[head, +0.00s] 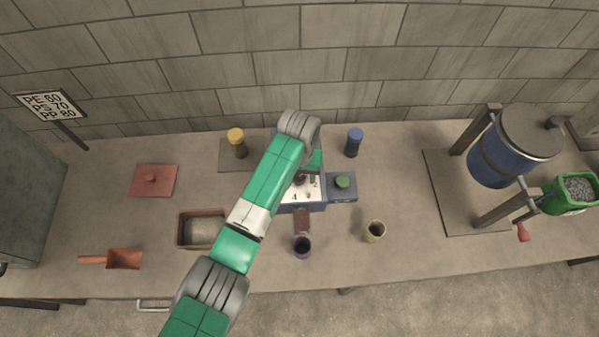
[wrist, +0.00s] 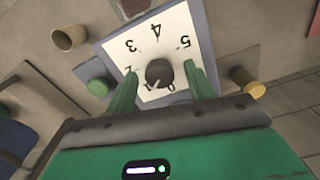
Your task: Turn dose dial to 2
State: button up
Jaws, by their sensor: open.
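The dose dial's dark round knob (wrist: 159,72) sits on a white number plate (wrist: 166,26) with a blue-grey frame. The plate appears upside down in the wrist view, with 5, 4 and 3 along its upper part and 0 below the knob. A pale pointer mark on the knob points down and slightly left, near the 0 and 1 side; its exact reading is unclear. My gripper (wrist: 161,76) is open, with one green finger on each side of the knob and visible gaps. In the head view my arm partly covers the plate (head: 287,196).
A green button (head: 342,182) on a blue box stands right of the dial. Yellow-capped (head: 237,142) and blue-capped (head: 354,142) cylinders stand behind. A tray (head: 181,229) lies left, a blue drum (head: 496,155) right.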

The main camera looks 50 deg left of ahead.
jog(key=c, duration=1)
jog(key=shift+w+r, duration=0.1)
jog(key=m+p, duration=0.2)
jog(key=m, duration=0.2)
jog(key=m+p, duration=0.1)
jog(key=m, duration=0.4)
jog(key=shift+m, duration=0.3)
jog(key=o, duration=1)
